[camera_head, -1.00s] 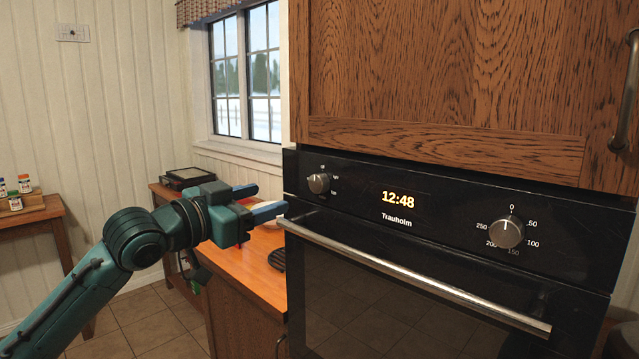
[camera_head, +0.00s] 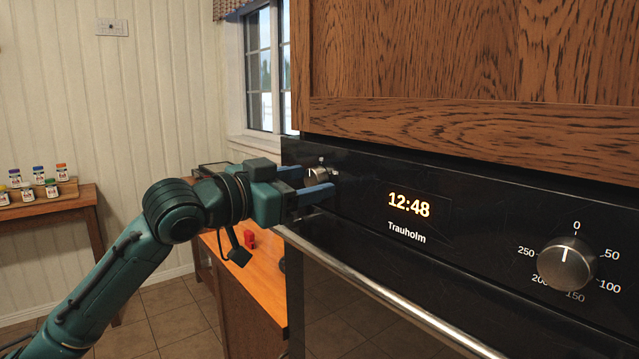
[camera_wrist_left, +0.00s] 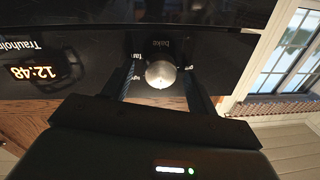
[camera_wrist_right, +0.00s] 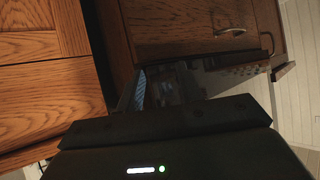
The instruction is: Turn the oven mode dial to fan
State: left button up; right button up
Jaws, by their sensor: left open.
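The oven mode dial (camera_head: 316,174) is a round silver knob at the left end of the black oven panel. My left gripper (camera_head: 319,182) is open at it, partly covering it in the head view. In the left wrist view the dial (camera_wrist_left: 160,74) lies between the two spread fingers (camera_wrist_left: 161,90), with dark gaps on both sides. Small white labels around it appear inverted; one reads like "bake". I cannot tell which mark the dial points to. My right gripper (camera_wrist_right: 165,92) shows only in its own wrist view, dim, with its fingers apart and nothing seen between them.
The oven panel carries a lit clock (camera_head: 409,205) and a temperature dial (camera_head: 567,263) at the right. The oven door handle (camera_head: 385,293) runs below. A wooden cupboard (camera_head: 450,115) overhangs the panel. A wooden counter (camera_head: 262,285) with a small red item stands left of the oven.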

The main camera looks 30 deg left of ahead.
pick_arm(q)
jog(key=shift+c, duration=0.6)
jog(key=c, duration=0.9)
jog(key=shift+o, duration=0.2)
